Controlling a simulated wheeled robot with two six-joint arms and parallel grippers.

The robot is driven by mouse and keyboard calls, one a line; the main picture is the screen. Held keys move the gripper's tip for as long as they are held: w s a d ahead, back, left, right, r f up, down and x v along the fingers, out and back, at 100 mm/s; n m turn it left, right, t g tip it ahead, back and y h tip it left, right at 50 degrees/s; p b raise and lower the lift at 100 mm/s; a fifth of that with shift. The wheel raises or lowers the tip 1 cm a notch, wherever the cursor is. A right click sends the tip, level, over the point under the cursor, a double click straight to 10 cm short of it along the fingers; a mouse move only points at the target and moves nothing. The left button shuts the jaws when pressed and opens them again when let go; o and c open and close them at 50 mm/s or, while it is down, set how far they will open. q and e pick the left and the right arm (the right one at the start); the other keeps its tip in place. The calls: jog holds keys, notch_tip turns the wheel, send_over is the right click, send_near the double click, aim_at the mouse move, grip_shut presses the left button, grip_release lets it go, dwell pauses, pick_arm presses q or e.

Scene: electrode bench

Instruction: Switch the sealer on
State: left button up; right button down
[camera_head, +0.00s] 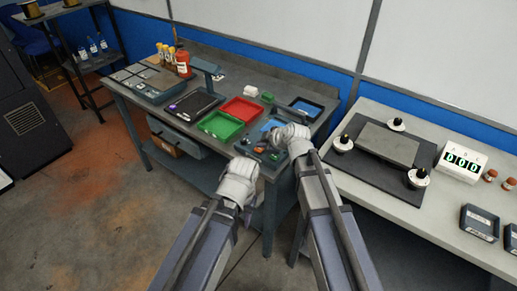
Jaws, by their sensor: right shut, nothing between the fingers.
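A small dark device (259,149) with green and red parts, which looks like the sealer, sits at the near right end of the blue-grey bench. My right gripper (277,138) is over its right side, shut and empty. The gripper hides part of the device, and I cannot tell whether it touches it or whether the device is on. My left gripper (243,161) is at the bench's front edge, just left of and nearer than the device. Its fingers are too small and hidden to judge.
A green tray (221,125), a red tray (242,110) and a black flat plate (193,105) lie left of the device. A blue tray (306,107) is behind my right gripper. The right table holds a grey slab (388,144) and a green-digit display (461,162).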

aim_at(262, 150)
jog(key=shift+f+b, duration=0.25)
jog(key=shift+b, duration=0.05)
dwell(0.4)
jog(key=shift+r, duration=0.15)
jog(key=shift+r+p, duration=0.6)
jog(key=shift+p, duration=0.15)
notch_tip(262, 150, up, 6)
jog(key=p, duration=0.6)
dwell(1.8)
